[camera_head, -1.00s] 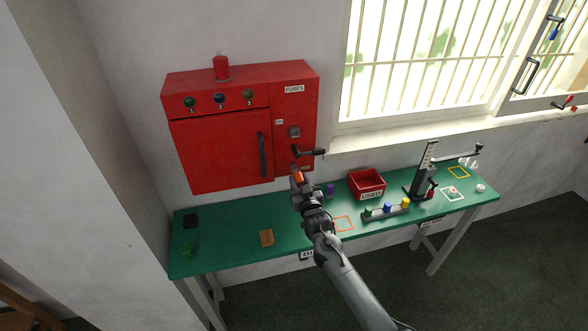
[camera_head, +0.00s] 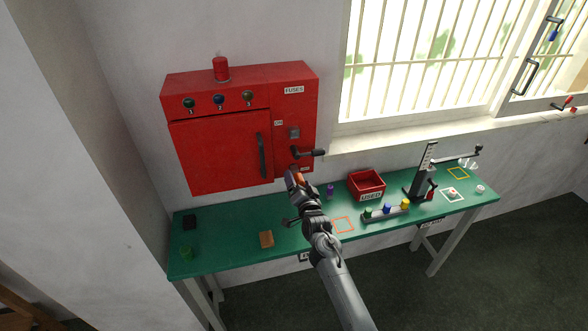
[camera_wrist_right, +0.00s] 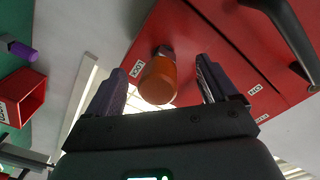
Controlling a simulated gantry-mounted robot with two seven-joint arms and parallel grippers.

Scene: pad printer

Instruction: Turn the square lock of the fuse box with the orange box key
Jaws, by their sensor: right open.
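The red fuse box (camera_head: 215,160) hangs on the wall above the green table. The orange box key (camera_wrist_right: 158,80) sits with its shank end at the square lock, low on the box's right panel. Its orange handle also shows in the head view (camera_head: 299,177). The lock itself is mostly hidden behind the key. My right gripper (camera_head: 294,176) is at the key. In the right wrist view my right gripper (camera_wrist_right: 163,82) is open, with one finger on each side of the orange handle and gaps visible. My left gripper is not in view.
A black crank handle (camera_head: 308,153) juts from the box just above my right gripper. The door handle (camera_head: 262,155) is to the left. On the table (camera_head: 220,256) are a red USED bin (camera_head: 366,185), a purple fuse (camera_head: 330,190), a fuse rack (camera_head: 386,213) and a brown block (camera_head: 266,239).

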